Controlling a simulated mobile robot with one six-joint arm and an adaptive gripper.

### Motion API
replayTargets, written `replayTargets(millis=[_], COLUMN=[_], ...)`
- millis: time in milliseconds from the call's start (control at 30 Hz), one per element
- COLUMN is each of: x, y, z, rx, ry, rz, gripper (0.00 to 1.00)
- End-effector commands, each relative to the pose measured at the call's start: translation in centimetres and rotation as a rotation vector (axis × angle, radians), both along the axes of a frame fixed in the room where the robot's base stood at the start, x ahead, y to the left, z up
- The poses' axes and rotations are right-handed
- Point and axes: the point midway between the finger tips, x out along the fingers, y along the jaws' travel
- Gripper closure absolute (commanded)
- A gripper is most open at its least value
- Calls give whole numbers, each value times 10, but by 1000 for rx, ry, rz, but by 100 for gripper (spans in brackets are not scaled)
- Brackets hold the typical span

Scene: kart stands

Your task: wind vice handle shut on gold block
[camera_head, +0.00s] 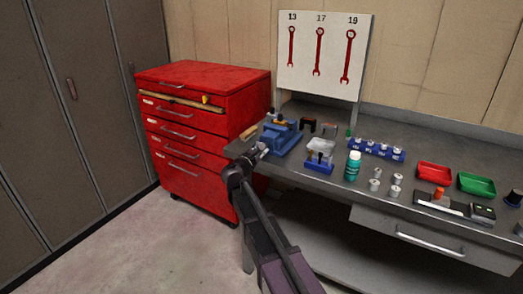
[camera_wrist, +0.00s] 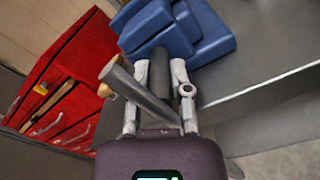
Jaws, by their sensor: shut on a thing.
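The blue vice (camera_head: 283,136) stands at the left end of the grey workbench. It also shows at the top of the wrist view (camera_wrist: 205,32). Its grey handle bar (camera_wrist: 138,90) lies slanted across the front of the dark screw (camera_wrist: 160,70). My gripper (camera_head: 262,148) is at the front of the vice. In the wrist view its two fingers (camera_wrist: 160,78) stand either side of the screw and handle, shut on the handle. A small gold patch (camera_head: 275,118) shows at the vice's top; I cannot tell how the jaws meet the block.
A red tool cabinet (camera_head: 205,125) stands close left of the bench. On the bench (camera_head: 330,192) right of the vice are a blue holder (camera_head: 319,166), a teal bottle (camera_head: 353,167), several metal sockets, a red tray (camera_head: 435,173) and a green tray (camera_head: 477,186). A spanner board (camera_head: 322,80) stands behind.

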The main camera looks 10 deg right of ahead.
Motion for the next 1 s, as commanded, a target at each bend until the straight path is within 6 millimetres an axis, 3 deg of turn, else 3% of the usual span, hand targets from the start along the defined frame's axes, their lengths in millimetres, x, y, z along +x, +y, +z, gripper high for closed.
replayTargets(millis=[300, 767, 800, 900, 1000], x=[1, 1, 1, 1, 1], y=[-1, 0, 0, 0, 0], z=[1, 1, 1, 1, 0], rx=[-112, -126, -126, -126, -125], ry=[79, 90, 90, 90, 90], rz=[-1, 0, 0, 0, 0], gripper=[100, 100, 69, 41, 41])
